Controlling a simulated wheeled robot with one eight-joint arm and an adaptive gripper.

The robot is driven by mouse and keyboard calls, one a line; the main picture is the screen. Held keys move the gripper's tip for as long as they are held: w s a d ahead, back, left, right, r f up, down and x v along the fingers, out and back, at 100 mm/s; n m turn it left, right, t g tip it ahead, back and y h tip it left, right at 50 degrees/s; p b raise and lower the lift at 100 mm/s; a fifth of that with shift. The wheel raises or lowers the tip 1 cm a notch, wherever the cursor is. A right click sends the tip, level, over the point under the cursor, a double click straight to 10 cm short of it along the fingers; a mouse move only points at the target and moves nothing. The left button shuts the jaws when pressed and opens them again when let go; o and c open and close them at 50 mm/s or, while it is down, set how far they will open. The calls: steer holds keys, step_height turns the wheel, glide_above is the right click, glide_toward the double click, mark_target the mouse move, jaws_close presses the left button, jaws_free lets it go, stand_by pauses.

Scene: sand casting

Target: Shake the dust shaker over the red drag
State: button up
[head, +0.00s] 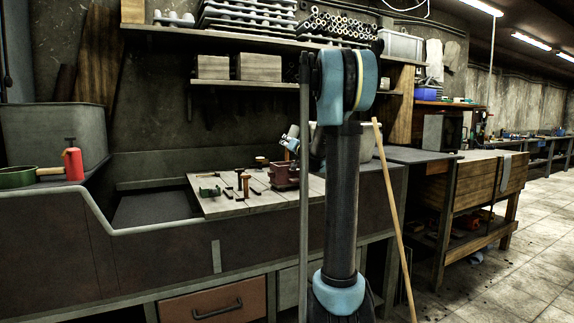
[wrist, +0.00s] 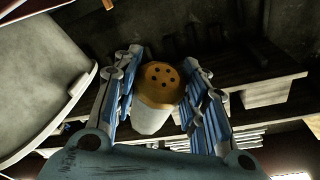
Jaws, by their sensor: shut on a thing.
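The dust shaker (wrist: 160,90) has a pale body and a brass-coloured cap with several dark holes, which faces the wrist camera. My gripper (wrist: 160,60) has its blue-and-grey fingers on both sides of the shaker and is shut on it. In the head view my gripper (head: 291,139) is partly hidden behind my arm, and I cannot make out the shaker there. A dark red box-like piece, apparently the red drag (head: 285,176), sits on the pale board just below my gripper. My arm hides part of that area.
Small tools and brass-coloured pieces (head: 243,183) lie on the pale board (head: 225,206), left of the drag. A sunken sand bin (head: 155,207), a red bottle (head: 73,165) and a green pan (head: 18,177) are further left. Loaded shelves (head: 240,40) hang above. A wooden pole (head: 393,215) leans at right.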

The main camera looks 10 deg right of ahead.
mark_target(289, 134)
step_height(289, 134, down, 4)
steer(key=shift+r, duration=2)
steer(key=shift+r, duration=0.15)
steer(key=shift+r, duration=2.4)
